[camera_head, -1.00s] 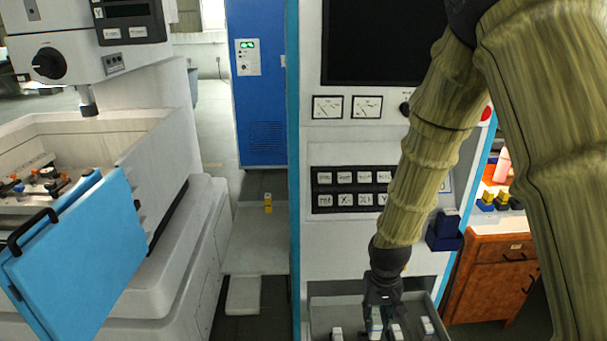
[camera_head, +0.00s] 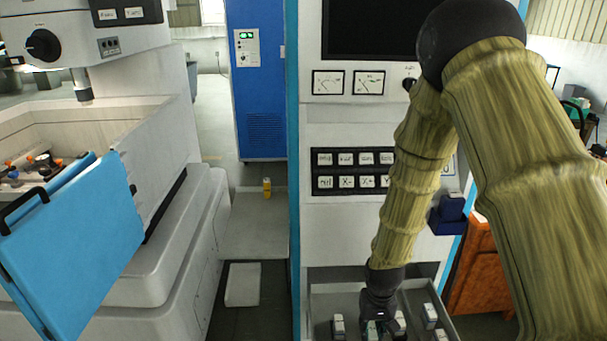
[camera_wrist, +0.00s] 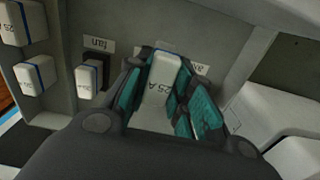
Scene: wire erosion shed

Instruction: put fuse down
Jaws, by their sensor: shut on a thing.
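My gripper (camera_wrist: 165,105) is shut on a white fuse (camera_wrist: 163,78), marked 25 A, held between its teal fingers in the wrist view. The fuse is in front of a grey panel (camera_wrist: 145,22) with white labels; I cannot tell whether it touches the panel. In the head view my gripper (camera_head: 376,327) is at the bottom edge, over a grey open box (camera_head: 322,298), and the held fuse is mostly hidden there.
Other white fuses with blue bands (camera_wrist: 85,78) are left of the gripper, beside a fan label (camera_wrist: 97,44). More fuses (camera_head: 430,315) stand in the box. A pale block (camera_wrist: 265,110) lies right. A blue door (camera_head: 75,245) stands open at far left.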

